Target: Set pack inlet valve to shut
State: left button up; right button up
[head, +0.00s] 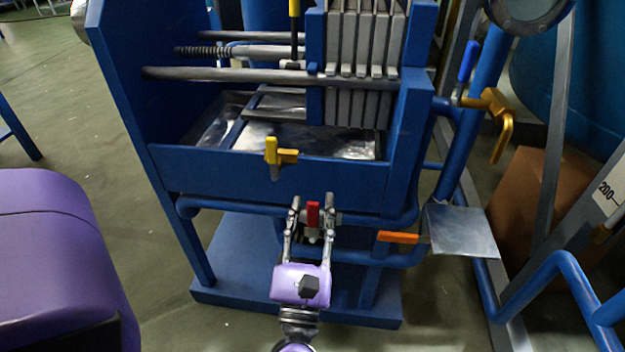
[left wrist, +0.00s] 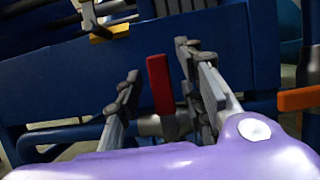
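A valve with a red lever handle (head: 313,214) sits on the blue pipework below the front of the blue filter-press frame. The red lever stands upright. It also shows upright in the left wrist view (left wrist: 160,84). My left gripper (head: 313,199) is open, with one finger on each side of the red lever. In the left wrist view (left wrist: 157,62) a gap shows between the lever and the left finger; the right finger is closer, and I cannot tell if it touches. No label shows which valve is the pack inlet. My right gripper is not in view.
A yellow-handled valve (head: 279,155) is on the tray front above. An orange lever (head: 398,237) points sideways at the right, beside a grey metal plate (head: 461,230). A blue lever (head: 468,62) and a yellow tap (head: 492,110) are farther right. Grey plates (head: 360,70) stand in the frame.

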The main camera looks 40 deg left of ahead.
pick_arm(q)
notch_tip(320, 180, up, 10)
dwell(0.6)
dwell(0.4)
